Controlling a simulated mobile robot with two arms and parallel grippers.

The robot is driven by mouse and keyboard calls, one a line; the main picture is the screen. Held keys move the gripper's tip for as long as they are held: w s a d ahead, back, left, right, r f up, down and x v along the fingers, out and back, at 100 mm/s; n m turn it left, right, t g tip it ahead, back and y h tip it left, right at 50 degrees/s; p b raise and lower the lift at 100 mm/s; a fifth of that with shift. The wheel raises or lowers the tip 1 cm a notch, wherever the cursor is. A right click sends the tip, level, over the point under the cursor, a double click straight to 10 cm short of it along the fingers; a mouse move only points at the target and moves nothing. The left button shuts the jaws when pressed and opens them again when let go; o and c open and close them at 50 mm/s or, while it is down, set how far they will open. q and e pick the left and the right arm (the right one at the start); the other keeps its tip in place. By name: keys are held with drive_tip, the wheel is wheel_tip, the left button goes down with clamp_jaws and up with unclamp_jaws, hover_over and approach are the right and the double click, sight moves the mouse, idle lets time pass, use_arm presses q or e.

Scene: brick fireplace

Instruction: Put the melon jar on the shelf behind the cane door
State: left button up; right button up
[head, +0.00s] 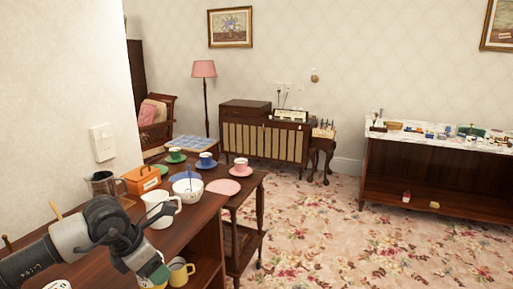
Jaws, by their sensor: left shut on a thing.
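My left gripper (148,264) reaches in from the lower left over the dark wooden counter (200,219). It is shut on a small, partly hidden thing with a green patch (159,274); I cannot tell whether this is the melon jar. No other melon jar is clearly recognisable. A low dark cabinet (265,141) with pale striped front panels stands against the back wall; I cannot tell whether these are cane doors, and no shelf behind them shows. My right gripper is not in view.
A white mug (160,209), a bowl (187,189), an orange box (142,179) and a glass mug (106,187) crowd the counter. A cluttered, open-fronted dark unit (436,173) is at right. The flowered carpet (340,235) between is clear.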

use_arm(q)
drive_tip(key=s+d+f+m+g+y+p, duration=0.1)
drive_tip(key=s+f+m+g, duration=0.2)
drive_tip(key=s+m, duration=0.5)
drive_tip(key=s+d+f+m+g+y+p, duration=0.1)
drive_tip(key=s+m, duration=0.7)
drive_tip(key=m, duration=1.1)
drive_tip(key=shift+d+f+g+y, duration=0.65)
drive_tip(key=shift+f+g, duration=0.3)
drive_tip(key=shift+g, duration=0.95)
drive_tip(key=shift+s, duration=0.1)
